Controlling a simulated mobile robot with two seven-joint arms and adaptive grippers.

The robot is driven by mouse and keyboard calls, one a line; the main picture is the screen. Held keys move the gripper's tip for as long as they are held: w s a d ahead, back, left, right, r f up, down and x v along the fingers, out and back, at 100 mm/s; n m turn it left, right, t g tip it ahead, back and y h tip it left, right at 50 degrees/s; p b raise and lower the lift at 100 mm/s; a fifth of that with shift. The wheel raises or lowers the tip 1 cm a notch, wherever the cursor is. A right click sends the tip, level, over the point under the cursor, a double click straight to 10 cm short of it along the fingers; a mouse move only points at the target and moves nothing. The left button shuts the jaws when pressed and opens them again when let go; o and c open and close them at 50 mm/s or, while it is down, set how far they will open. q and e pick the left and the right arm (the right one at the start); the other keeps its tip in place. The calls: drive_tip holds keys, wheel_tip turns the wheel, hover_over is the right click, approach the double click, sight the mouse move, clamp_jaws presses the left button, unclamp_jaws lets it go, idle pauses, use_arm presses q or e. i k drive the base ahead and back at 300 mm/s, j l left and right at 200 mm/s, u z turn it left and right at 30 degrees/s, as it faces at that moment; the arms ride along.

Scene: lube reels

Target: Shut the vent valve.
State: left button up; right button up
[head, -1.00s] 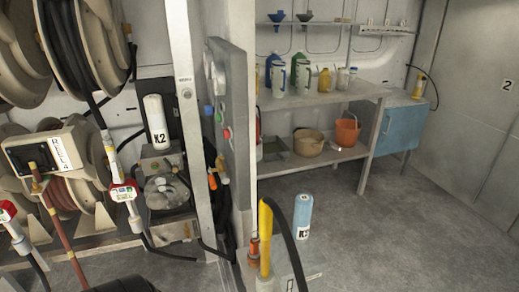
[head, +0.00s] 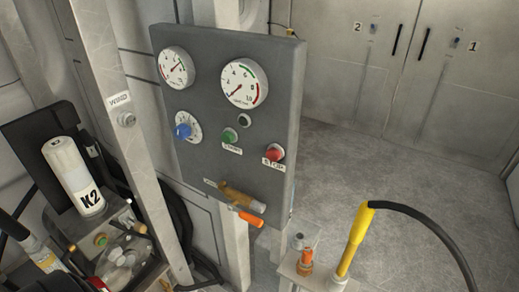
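A grey control panel (head: 205,120) stands in the middle of the head view. A brass valve (head: 240,197) with an orange lever (head: 246,216) sits at its lower edge, beside a small label too blurred to read; it is likely the vent valve. The lever slants down to the right, roughly along the brass body. Nothing touches it.
The panel carries two gauges (head: 239,84), a blue knob (head: 183,131), a green button (head: 229,137) and a red button (head: 274,153). A yellow nozzle with a black hose (head: 355,238) stands at front right. A K2 canister (head: 73,176) is at left. Floor at right is clear.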

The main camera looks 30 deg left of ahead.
sight(244, 215)
drive_tip(key=k+j, duration=0.15)
drive_tip(key=j, duration=0.2)
drive_tip(key=k+j, duration=0.15)
drive_tip(key=j, duration=0.2)
drive_tip(key=k+j, duration=0.15)
drive_tip(key=j, duration=0.2)
drive_tip(key=k+j, duration=0.1)
drive_tip(key=j, duration=0.25)
